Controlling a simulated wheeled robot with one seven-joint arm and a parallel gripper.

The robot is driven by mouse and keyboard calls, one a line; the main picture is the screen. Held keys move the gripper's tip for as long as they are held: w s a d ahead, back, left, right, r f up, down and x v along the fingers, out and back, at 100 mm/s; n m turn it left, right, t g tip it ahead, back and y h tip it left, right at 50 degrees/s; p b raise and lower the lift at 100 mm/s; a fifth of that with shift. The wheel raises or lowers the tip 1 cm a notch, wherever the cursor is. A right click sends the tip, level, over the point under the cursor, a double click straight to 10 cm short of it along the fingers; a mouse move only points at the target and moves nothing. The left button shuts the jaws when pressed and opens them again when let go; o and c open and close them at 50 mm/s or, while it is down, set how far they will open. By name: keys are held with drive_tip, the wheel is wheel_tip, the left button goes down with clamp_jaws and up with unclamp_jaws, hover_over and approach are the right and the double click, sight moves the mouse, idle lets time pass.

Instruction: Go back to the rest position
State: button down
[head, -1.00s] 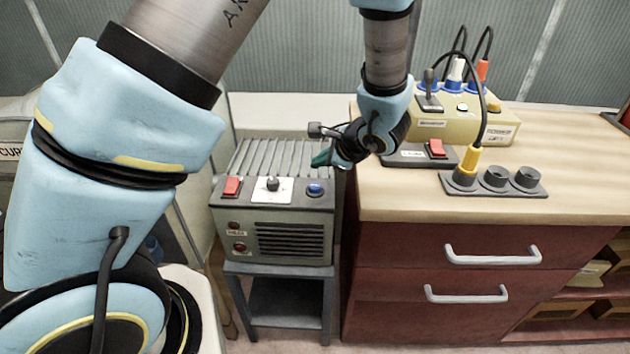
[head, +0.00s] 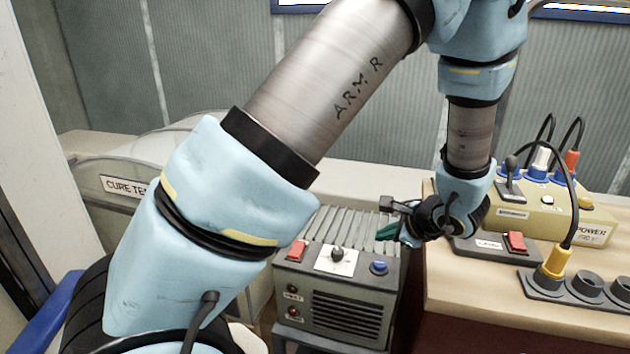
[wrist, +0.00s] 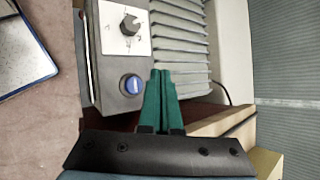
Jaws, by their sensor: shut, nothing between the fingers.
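My gripper (head: 390,232) is at the right rear of the grey heater box in the head view, near the worktop's left edge. In the wrist view its green fingers (wrist: 161,100) are together, with nothing between them. They point toward the ribbed top of the heater box (wrist: 178,45). In the head view the heater box (head: 345,310) has a red switch (head: 297,250), a dark knob (head: 337,254) and a blue button (head: 379,267). The blue button also shows in the wrist view (wrist: 132,84), left of the fingers. I cannot tell whether the fingers touch the box.
The wooden worktop (head: 470,290) lies right of the heater. It carries a switch plate (head: 490,243), a yellow power box (head: 550,215) with cables, and a socket strip (head: 590,290) with a yellow plug (head: 555,260). A labelled cover (head: 125,187) stands at the left.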

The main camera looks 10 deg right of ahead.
drive_tip(key=s+a+r+n+g+h, duration=0.1)
drive_tip(key=a+r+n+g, duration=0.1)
drive_tip(key=a+n, duration=0.5)
drive_tip(key=s+a+r+n+g+h, duration=0.1)
drive_tip(key=a+r+n+g, duration=0.1)
drive_tip(key=a+n, duration=0.5)
drive_tip(key=s+a+r+n+g+h, duration=0.1)
drive_tip(key=a+r+n+g, duration=0.2)
drive_tip(key=a+n, duration=0.5)
drive_tip(key=a+r, duration=0.1)
drive_tip(key=a, duration=0.7)
drive_tip(key=shift+r, duration=0.35)
